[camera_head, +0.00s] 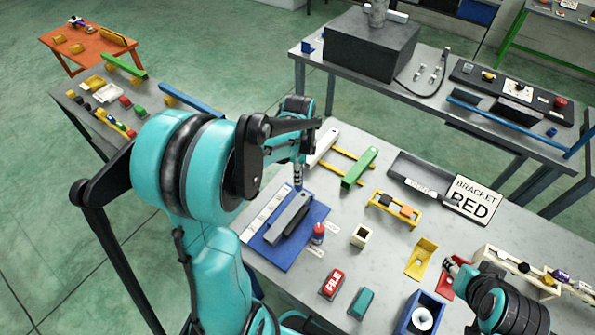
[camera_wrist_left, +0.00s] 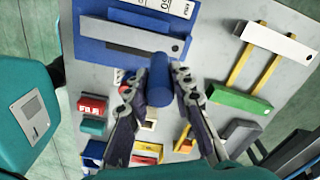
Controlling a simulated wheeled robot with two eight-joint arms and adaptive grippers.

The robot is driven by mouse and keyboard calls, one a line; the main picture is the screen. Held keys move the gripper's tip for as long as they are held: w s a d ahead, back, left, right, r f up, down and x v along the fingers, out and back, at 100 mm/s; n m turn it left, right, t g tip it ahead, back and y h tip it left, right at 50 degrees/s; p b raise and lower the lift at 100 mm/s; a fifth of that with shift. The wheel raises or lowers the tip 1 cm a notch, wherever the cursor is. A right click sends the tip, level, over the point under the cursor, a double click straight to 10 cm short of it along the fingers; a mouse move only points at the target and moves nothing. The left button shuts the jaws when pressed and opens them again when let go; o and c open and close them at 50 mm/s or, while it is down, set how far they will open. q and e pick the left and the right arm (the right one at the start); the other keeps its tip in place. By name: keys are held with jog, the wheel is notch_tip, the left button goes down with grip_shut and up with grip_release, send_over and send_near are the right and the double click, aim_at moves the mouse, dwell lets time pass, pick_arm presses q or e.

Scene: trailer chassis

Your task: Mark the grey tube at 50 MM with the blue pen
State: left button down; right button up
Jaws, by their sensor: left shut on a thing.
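The grey tube (camera_head: 287,214) lies on a blue board (camera_head: 273,258) on the near table, beside a white scale strip (camera_head: 264,215). In the left wrist view the tube (camera_wrist_left: 135,38) crosses the blue board, with the printed strip (camera_wrist_left: 172,7) above it. My left gripper (camera_head: 298,163) is shut on the blue pen (camera_wrist_left: 159,80). It holds the pen point-down above the board, near the tube's far end; contact with the tube cannot be told. My right gripper (camera_head: 456,268) is low at the right, partly hidden, and its jaws are unclear.
A green bar on yellow rails (camera_head: 359,167) lies behind. Bare tabletop lies between these.

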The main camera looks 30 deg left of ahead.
pick_arm(q)
jog(key=shift+a+f, duration=0.1)
jog(key=shift+f+b, duration=2.55)
jog(key=shift+f, duration=0.3)
jog(key=shift+f+b, duration=0.55)
jog(key=shift+b, duration=0.1)
jog(key=shift+r, duration=0.1)
jog(key=shift+r+p, duration=3)
jog(key=shift+r, duration=0.95)
jog(key=shift+f, duration=0.1)
